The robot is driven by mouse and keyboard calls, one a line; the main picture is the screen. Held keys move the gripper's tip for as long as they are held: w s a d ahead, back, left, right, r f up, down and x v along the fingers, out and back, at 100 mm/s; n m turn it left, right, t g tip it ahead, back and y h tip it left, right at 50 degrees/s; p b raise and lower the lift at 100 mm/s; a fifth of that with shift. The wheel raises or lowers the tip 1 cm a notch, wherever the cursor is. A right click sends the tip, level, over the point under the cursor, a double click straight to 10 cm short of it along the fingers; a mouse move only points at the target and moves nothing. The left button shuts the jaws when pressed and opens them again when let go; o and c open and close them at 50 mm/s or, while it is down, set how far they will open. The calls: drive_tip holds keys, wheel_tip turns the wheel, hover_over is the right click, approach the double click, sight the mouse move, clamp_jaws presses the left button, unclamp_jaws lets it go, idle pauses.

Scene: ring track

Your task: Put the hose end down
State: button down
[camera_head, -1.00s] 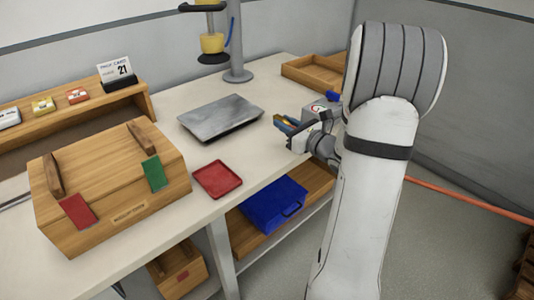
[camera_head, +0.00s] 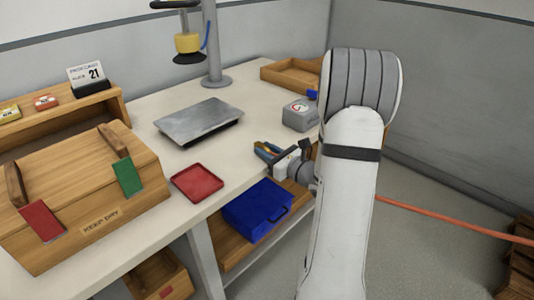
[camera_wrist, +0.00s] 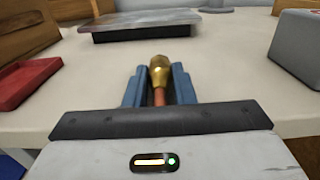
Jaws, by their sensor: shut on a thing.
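The hose end is a brass fitting (camera_wrist: 159,70) on an orange-red hose. My gripper (camera_wrist: 157,88) is shut on it, with one blue finger on each side. In the head view my gripper (camera_head: 266,150) is at the front edge of the white workbench (camera_head: 262,105), beside the red tray. The fitting points away from me toward the bench. I cannot tell whether it touches the bench top. The orange hose (camera_head: 440,212) runs from behind my arm to the right, above the floor.
A grey metal plate (camera_head: 199,121) lies farther back. A red tray (camera_head: 197,183) is left of my gripper, and a grey gauge box (camera_head: 299,115) is to its right. A wooden box (camera_head: 75,195) stands at left. The bench between tray and plate is clear.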

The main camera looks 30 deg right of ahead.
drive_tip(key=shift+f, duration=0.15)
drive_tip(key=shift+f, duration=0.15)
drive_tip(key=c, duration=1.2)
unclamp_jaws()
